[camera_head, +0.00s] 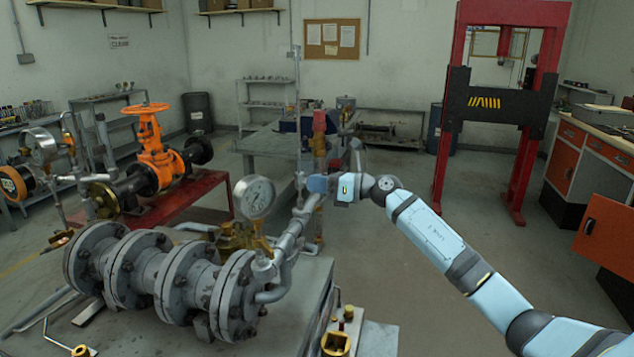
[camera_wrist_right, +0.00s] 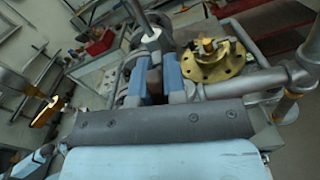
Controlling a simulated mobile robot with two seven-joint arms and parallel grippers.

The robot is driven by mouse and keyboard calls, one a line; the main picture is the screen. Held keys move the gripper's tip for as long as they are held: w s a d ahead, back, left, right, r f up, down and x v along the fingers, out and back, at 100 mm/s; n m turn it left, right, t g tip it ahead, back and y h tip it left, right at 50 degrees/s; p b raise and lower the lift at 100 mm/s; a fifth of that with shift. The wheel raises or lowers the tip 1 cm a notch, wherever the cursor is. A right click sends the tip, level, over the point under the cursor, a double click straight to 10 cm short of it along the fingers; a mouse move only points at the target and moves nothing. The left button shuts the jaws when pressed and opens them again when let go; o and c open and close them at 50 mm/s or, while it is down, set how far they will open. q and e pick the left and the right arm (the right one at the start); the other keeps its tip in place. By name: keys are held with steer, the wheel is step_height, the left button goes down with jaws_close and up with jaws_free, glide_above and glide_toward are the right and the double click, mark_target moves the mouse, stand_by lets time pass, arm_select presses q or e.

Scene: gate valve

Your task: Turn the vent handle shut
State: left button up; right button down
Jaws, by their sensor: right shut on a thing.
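My right gripper (camera_head: 317,184) reaches in from the right to the pipework beside the flanged grey valve body. Its blue fingers also show in the right wrist view (camera_wrist_right: 156,85), closed on a small part between them. I take this part to be the vent handle (camera_wrist_right: 155,78); it is mostly hidden by the fingers, and its angle cannot be told. In the head view a thin upright grey piece (camera_head: 299,184) stands at the fingertips, above the bent grey pipe (camera_head: 290,240).
A pressure gauge (camera_head: 255,196) and a brass flanged fitting (camera_head: 240,238) stand just left of the gripper. An orange valve (camera_head: 152,150) sits on a red stand behind. A red press frame (camera_head: 445,125) is at the right. The floor between is clear.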

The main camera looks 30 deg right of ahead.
steer(key=m+p, duration=0.2)
steer(key=p, duration=0.1)
steer(key=shift+r+m, duration=0.2)
steer(key=shift+m, duration=0.2)
steer(key=m+p, duration=0.2)
steer(key=p, duration=0.1)
steer(key=shift+m, duration=0.3)
steer(key=m+p, duration=0.2)
steer(key=p, duration=0.1)
steer(key=shift+m, duration=0.4)
steer(key=m+p, duration=0.4)
steer(key=m, duration=0.1)
steer(key=shift+p, duration=0.4)
steer(key=shift+f+m+p, duration=0.1)
steer(key=shift+m+p, duration=0.5)
steer(key=shift+m, duration=0.1)
arm_select(q)
step_height(320, 180, up, 14)
steer(key=a, duration=0.1)
steer(key=shift+s+f+m+t, duration=0.25)
steer(key=shift+s+m+t, duration=0.05)
arm_select(e)
steer(key=shift+f+m, duration=0.1)
steer(key=shift+m, duration=0.2)
arm_select(q)
steer(key=shift+s+d, duration=0.1)
arm_select(e)
steer(key=c, duration=1.2)
jaws_free()
